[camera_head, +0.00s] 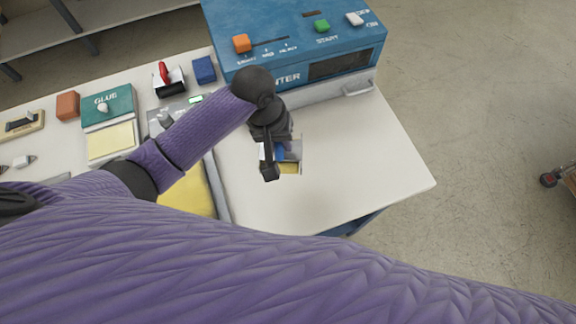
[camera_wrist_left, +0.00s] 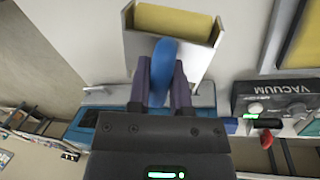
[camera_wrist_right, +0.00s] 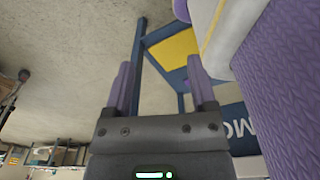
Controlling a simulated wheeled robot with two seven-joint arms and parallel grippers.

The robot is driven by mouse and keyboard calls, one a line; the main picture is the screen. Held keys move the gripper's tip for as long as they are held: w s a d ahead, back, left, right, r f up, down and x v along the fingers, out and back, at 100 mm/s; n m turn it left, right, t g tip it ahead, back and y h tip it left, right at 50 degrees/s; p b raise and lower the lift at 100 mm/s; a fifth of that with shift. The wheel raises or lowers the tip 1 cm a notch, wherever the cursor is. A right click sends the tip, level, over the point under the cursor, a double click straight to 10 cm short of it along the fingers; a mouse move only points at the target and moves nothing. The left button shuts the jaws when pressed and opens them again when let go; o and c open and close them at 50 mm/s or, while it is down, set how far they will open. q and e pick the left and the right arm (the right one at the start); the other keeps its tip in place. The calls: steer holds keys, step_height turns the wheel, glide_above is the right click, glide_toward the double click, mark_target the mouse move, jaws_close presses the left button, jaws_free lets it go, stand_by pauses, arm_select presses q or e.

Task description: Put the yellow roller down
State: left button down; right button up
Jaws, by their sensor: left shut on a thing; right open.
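The yellow roller (camera_wrist_left: 172,22) has a blue handle (camera_wrist_left: 163,62). In the left wrist view it lies between the raised side walls of a white holder (camera_wrist_left: 128,45). I cannot tell whether it rests on the holder or hangs just above it. My left gripper (camera_wrist_left: 160,78) is shut on the blue handle. In the head view, my left gripper (camera_head: 272,165) is over the white table's right part and partly hides the roller (camera_head: 288,168). My right gripper (camera_wrist_right: 160,85) is open and empty in the right wrist view, with floor behind it.
A blue printer-like machine (camera_head: 300,40) stands at the back of the white table (camera_head: 360,160). To the left are a teal glue box (camera_head: 108,105), a blue block (camera_head: 204,69), an orange-brown block (camera_head: 67,105) and a red-handled tool (camera_head: 164,73). The table's right corner is clear.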

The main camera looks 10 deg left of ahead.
arm_select(q)
steer(key=b+x, duration=0.1)
steer(key=x, duration=0.2)
steer(key=a+b+x, duration=0.1)
steer(key=x, duration=0.2)
steer(key=s+b+x, duration=0.1)
steer(key=x, duration=0.2)
steer(key=shift+a+f, duration=0.25)
steer(key=shift+f, duration=0.7)
steer(key=shift+r, duration=0.1)
steer(key=c, duration=0.5)
jaws_free()
steer(key=shift+c, duration=0.2)
steer(key=p+v, duration=0.4)
steer(key=v, duration=0.7)
steer(key=shift+r, duration=0.55)
arm_select(e)
step_height(320, 180, up, 2)
steer(key=shift+w+d+r, duration=0.1)
steer(key=shift+d, duration=0.05)
